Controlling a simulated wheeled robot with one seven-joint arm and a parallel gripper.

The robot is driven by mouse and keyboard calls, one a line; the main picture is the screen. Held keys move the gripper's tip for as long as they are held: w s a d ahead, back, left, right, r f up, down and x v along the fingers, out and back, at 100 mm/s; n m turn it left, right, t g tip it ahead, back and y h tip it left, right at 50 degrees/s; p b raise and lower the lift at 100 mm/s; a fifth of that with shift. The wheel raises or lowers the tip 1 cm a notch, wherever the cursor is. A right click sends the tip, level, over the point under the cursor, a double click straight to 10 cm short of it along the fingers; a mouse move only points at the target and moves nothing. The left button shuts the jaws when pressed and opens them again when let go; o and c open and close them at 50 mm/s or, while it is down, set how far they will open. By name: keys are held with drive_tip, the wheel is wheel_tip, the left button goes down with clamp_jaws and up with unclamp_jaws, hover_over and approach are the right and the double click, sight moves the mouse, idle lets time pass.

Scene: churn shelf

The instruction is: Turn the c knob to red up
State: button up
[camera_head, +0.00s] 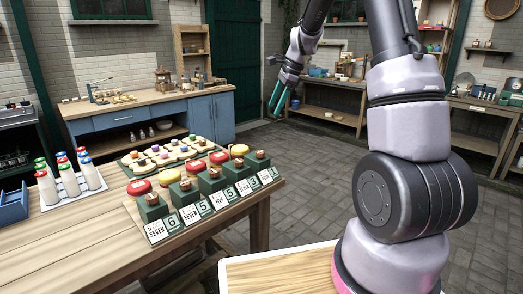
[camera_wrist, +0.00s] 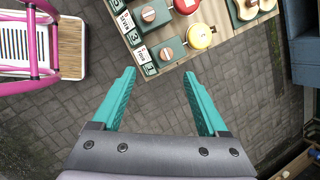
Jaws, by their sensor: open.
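Several green blocks with small wooden knobs stand in a row along the table's right edge, each with a white word-and-number card in front. In the head view the knobs run from the nearest knob (camera_head: 152,199) to the farthest knob (camera_head: 261,154). I cannot tell which is the c knob, and no red mark on the knobs is readable. The wrist view shows two knobs, an upper knob (camera_wrist: 148,14) and a lower knob (camera_wrist: 168,54). My gripper (camera_head: 278,98) is open and empty, raised away from the table. Its teal fingers (camera_wrist: 159,75) hang over the paved floor, apart from the knobs.
Red and yellow round caps, including a yellow cap (camera_wrist: 199,36), sit just behind the knobs. A tray of coloured pieces (camera_head: 165,153), white bottles (camera_head: 68,180) and a blue bin (camera_head: 12,206) share the table (camera_head: 60,255). Open paved floor (camera_head: 300,165) lies to the right.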

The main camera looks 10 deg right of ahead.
sight(260, 152)
drive_tip(key=w+a+f+m, duration=0.1)
drive_tip(key=w+f, duration=0.1)
drive_tip(key=f, duration=0.4)
drive_tip(key=w+a+f+m, duration=0.1)
drive_tip(key=w+f, duration=0.1)
drive_tip(key=f, duration=0.5)
drive_tip(key=w+a+f+m+g, duration=0.1)
drive_tip(key=w+a+f, duration=0.1)
drive_tip(key=f, duration=0.5)
drive_tip(key=shift+w, duration=0.15)
clamp_jaws()
